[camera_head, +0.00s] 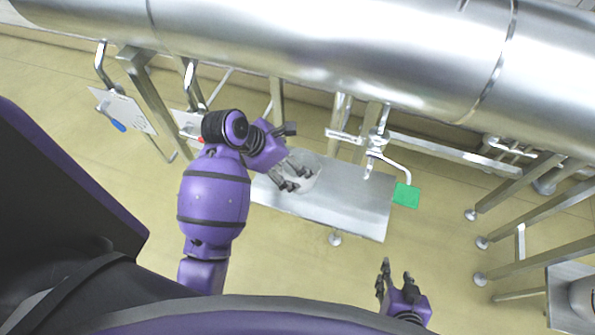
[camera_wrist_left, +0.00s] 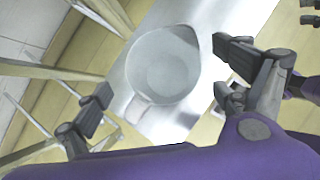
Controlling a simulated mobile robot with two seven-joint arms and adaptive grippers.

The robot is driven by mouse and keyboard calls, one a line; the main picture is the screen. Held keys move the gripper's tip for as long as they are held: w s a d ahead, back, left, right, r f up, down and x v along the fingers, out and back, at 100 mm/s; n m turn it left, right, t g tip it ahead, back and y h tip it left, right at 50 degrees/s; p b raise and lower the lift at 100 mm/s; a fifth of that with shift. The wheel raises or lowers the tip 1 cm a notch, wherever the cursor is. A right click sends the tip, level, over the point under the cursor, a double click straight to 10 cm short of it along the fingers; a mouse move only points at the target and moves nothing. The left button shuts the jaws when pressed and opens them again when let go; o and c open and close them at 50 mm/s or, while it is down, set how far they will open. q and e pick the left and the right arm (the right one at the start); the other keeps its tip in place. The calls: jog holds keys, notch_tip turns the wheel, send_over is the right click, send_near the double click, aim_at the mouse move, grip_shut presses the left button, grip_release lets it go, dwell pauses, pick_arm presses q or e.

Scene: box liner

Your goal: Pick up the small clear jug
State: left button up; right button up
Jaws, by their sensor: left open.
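The small clear jug (camera_head: 308,183) stands on a metal shelf (camera_head: 355,205) below the big steel cylinder. In the left wrist view the jug (camera_wrist_left: 163,62) is seen from above, looking empty, with its spout at the upper right and its handle (camera_wrist_left: 138,108) at the lower left. My left gripper (camera_head: 290,178) is open over the near side of the jug and partly covers it in the head view. Its fingers stand apart on either side of the jug in the wrist view, with gaps. My right gripper (camera_head: 395,272) is open and empty, low and right of the shelf.
The steel cylinder (camera_head: 330,45) spans the back above the shelf. A tap pipe (camera_head: 385,155) and a green tag (camera_head: 406,195) are at the shelf's right end. Metal legs and bars stand at the right. A hanging clipboard (camera_head: 125,110) is at the left.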

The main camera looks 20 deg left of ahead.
pick_arm(q)
send_over(294, 171)
jog(key=s+d, duration=0.2)
jog(key=d, duration=0.1)
jog(key=f, duration=0.6)
jog(key=shift+w+d+f, duration=0.2)
jog(key=shift+f, duration=0.1)
jog(key=c, duration=1.2)
